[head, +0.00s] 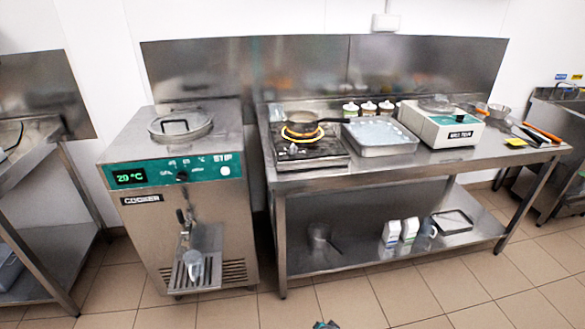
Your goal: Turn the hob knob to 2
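The hob (318,160) is a dark, low unit on the left part of the steel table. A dark pan (302,129) with a long handle to the right sits on it, with a yellow-orange ring glowing under the pan. The hob knob is too small to make out, so its setting cannot be read. A small dark and teal piece at the bottom edge seems to be the top of my gripper (326,325). It is far below and in front of the hob, and its fingers cannot be made out.
A cooker (140,222) showing 20 °C stands left of the steel table (400,172). A metal tray (380,151) lies right of the hob, then a white machine (427,127). Small jars stand behind the tray. Cartons (391,233) stand on the lower shelf. The tiled floor in front is clear.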

